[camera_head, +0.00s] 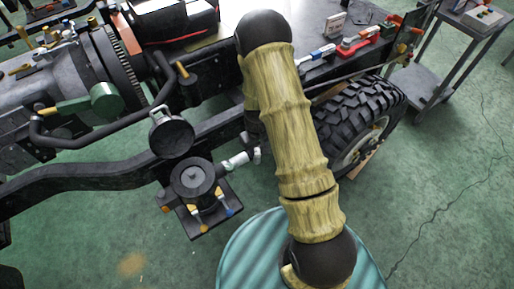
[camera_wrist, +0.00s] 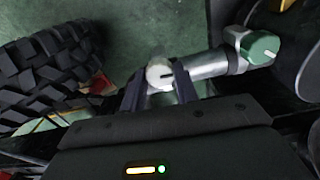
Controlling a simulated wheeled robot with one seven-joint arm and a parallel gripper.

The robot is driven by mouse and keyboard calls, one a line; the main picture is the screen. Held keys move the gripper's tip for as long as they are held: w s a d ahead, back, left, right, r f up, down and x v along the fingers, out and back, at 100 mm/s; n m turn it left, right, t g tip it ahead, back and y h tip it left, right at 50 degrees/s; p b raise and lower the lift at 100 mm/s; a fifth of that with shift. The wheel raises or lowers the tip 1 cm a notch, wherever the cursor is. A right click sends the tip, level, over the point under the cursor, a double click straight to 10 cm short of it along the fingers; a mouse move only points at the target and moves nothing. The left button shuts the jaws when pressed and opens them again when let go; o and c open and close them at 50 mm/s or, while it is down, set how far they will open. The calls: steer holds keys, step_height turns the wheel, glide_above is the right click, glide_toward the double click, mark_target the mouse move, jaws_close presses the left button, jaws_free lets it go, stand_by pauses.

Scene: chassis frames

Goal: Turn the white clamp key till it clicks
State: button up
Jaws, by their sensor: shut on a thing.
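The white clamp key (camera_wrist: 160,72) is a small round white knob with a dark line on its face. It sits at the left end of a pale metal cylinder (camera_wrist: 208,64) in the wrist view. My gripper (camera_wrist: 159,88) has one dark finger on each side of the key and is shut on it. A green cap (camera_wrist: 262,48) with a white mark is at the cylinder's other end. In the head view the pale cylinder (camera_head: 237,161) shows left of my arm; my gripper is hidden there.
A large black tire (camera_head: 362,115) stands right of my arm, and also fills the left of the wrist view (camera_wrist: 45,68). The dark chassis rail (camera_head: 110,165) and a round black mount (camera_head: 193,178) are close on the left. The green floor (camera_head: 440,200) is open at right.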

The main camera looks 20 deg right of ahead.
mark_target(257, 151)
steer(key=m, duration=0.3)
steer(key=shift+m+p, duration=0.3)
steer(key=shift+m, duration=0.1)
steer(key=shift+m+p, duration=0.35)
steer(key=shift+m, duration=1.55)
steer(key=o, duration=1)
steer(key=shift+r, duration=0.1)
step_height(257, 151, up, 17)
steer(key=shift+r+p, duration=0.15)
steer(key=shift+p, duration=0.25)
